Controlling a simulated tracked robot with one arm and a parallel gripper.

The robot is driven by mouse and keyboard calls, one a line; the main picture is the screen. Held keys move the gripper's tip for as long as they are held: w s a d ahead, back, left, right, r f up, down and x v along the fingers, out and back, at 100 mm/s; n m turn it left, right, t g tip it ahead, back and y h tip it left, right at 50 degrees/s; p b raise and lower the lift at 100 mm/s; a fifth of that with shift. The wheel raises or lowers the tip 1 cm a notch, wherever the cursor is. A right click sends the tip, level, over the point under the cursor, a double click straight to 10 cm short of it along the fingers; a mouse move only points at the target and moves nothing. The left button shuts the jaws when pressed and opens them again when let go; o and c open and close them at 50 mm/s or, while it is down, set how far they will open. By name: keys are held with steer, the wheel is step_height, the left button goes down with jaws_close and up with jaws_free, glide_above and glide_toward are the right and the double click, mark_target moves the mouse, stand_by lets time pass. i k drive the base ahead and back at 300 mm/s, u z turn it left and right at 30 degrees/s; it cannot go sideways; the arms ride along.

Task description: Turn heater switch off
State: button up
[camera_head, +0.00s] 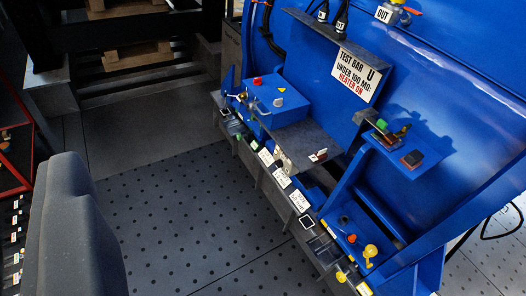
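I cannot tell for certain which control is the heater switch. A white sign (357,74) with "HEATER ON" in red is on the big blue motor housing (440,75). Left of it, a blue box (275,102) carries a red button (258,82), a small yellow mark and a small metal part at its left end. Right of the sign, a blue shelf (425,160) holds a green part (382,124) and a dark block with a red edge (411,158). Switch positions are too small to read. I see no gripper fingers.
A grey rounded shape (75,225) blocks the lower left. Labelled grey ledges run along the housing's lower edge, ending near a red knob (351,238) and yellow knob (370,251). The dotted floor (180,215) is clear. A red-framed rack (18,165) stands at left.

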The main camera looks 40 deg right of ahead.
mark_target(278, 163)
steer(key=u, duration=0.45)
steer(key=i, duration=0.15)
steer(key=z, duration=1.65)
steer(key=k, duration=0.3)
steer(key=u, duration=0.55)
steer(key=i, duration=1.25)
steer(key=z, duration=0.6)
